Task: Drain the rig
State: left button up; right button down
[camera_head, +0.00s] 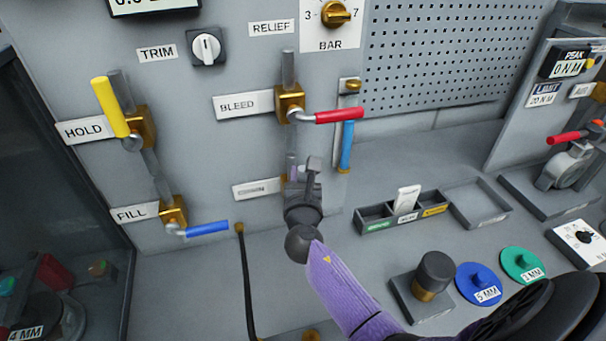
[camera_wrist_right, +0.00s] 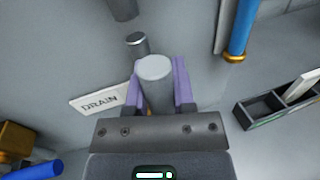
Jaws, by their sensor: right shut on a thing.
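My right gripper (camera_head: 312,175) is at the drain valve, below the bleed valve on the grey panel, and hides most of that valve in the head view. In the right wrist view its purple fingers (camera_wrist_right: 160,90) are shut on the grey drain handle (camera_wrist_right: 154,68), whose round end faces the camera. The drain label (camera_wrist_right: 100,98) is left of the fingers. The red bleed handle (camera_head: 338,116) and the blue fill handle (camera_head: 207,228) point right, across their pipes. The yellow hold handle (camera_head: 110,107) points up, roughly along its pipe. My left gripper is not in view.
A blue tube (camera_head: 347,146) with a brass end hangs right of the drain valve. A small divided bin (camera_head: 375,219) and an empty tray (camera_head: 480,204) stand to the right. Blue (camera_head: 478,283) and green discs (camera_head: 522,264) lie on the bench.

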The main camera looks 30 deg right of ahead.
jog(key=shift+f, duration=0.1)
jog(key=shift+c, duration=2.2)
grip_release()
jog(key=shift+s+a, duration=0.15)
jog(key=v, duration=0.9)
jog(key=shift+s+p, duration=0.2)
jog(key=shift+p, duration=0.1)
